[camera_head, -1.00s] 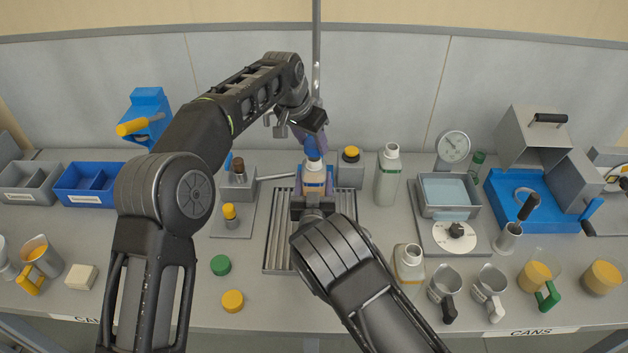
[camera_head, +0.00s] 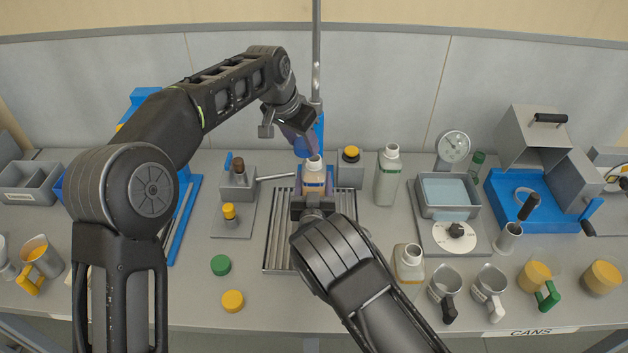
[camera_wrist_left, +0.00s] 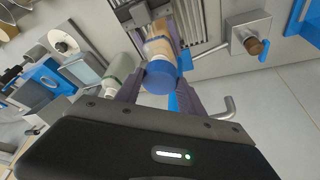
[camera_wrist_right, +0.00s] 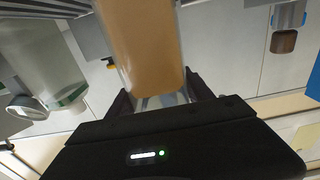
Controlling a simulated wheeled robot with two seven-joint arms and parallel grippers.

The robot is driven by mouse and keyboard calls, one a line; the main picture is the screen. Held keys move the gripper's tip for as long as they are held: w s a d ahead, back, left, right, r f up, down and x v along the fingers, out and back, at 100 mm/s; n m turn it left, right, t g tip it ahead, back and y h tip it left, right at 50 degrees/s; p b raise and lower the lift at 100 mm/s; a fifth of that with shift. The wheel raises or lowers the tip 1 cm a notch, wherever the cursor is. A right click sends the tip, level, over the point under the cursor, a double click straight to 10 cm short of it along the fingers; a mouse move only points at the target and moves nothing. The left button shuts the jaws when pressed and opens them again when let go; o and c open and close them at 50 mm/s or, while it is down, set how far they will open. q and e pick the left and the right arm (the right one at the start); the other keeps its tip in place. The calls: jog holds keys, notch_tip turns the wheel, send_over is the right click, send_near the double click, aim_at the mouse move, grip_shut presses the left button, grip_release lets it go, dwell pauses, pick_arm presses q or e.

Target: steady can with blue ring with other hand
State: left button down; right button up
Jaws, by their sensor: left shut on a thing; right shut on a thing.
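The can with the blue ring (camera_head: 314,176), white-necked with a tan label, stands upright on the slatted grate. My right gripper (camera_head: 312,204) is shut on it from the front; its tan body (camera_wrist_right: 145,50) fills the top of the right wrist view. My left gripper (camera_head: 298,130) is above the can, just behind its mouth. In the left wrist view a blue cap-like piece (camera_wrist_left: 160,77) is between its fingers, in front of the can (camera_wrist_left: 158,45). I cannot tell whether that piece touches the can.
A vertical post (camera_head: 316,60) rises behind the can. A green cap (camera_head: 221,265) and a yellow cap (camera_head: 232,301) lie on the bench at front left.

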pick_arm(q)
jog(key=shift+s+a+r, duration=0.3)
jog(key=shift+s+a, duration=0.05)
jog(key=shift+s, duration=0.2)
jog(key=shift+s+a+r, duration=0.3)
jog(key=shift+s+a, duration=0.05)
jog(key=shift+s, duration=0.25)
jog(key=shift+s+a+r, duration=0.3)
jog(key=shift+s+a, duration=0.05)
jog(key=shift+s, duration=0.2)
pick_arm(e)
jog(key=shift+s+f, duration=0.1)
jog(key=shift+f, duration=0.25)
jog(key=o, duration=1.6)
jog(key=shift+o, duration=1.3)
jog(key=shift+r, duration=0.25)
pick_arm(q)
jog(key=shift+w, duration=0.1)
pick_arm(e)
jog(key=s, duration=1.1)
jog(key=shift+s, duration=0.4)
jog(key=shift+s+f, duration=0.1)
